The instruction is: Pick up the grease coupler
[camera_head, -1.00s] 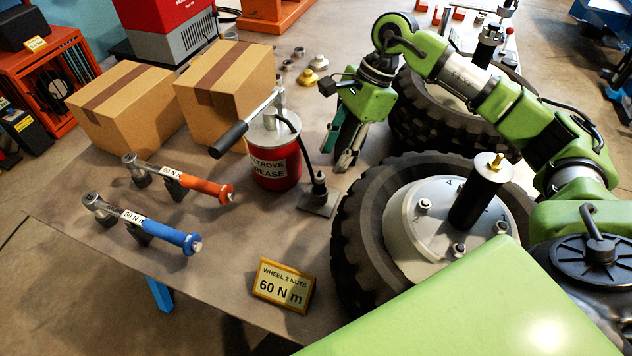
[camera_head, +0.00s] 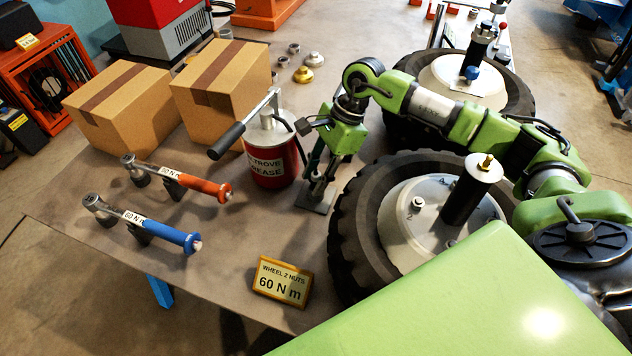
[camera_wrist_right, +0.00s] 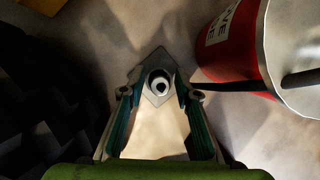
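The grease coupler (camera_wrist_right: 159,84) shows end-on in the right wrist view, as a dark round fitting with a pale ring. It stands on a small square plate (camera_wrist_right: 153,63) beside the red grease bucket (camera_head: 270,165). My right gripper (camera_head: 318,187) points down over this plate in the head view, and mostly hides the coupler there. In the wrist view its two fingers (camera_wrist_right: 157,92) are apart, with the coupler between their tips. I see no firm contact on either side. My left gripper is not in view.
A tire (camera_head: 355,220) with a hub stands close right of the gripper. Two torque wrenches, orange (camera_head: 195,186) and blue (camera_head: 165,231), lie to the left. Cardboard boxes (camera_head: 222,95) stand behind the bucket. A yellow sign (camera_head: 283,283) is in front.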

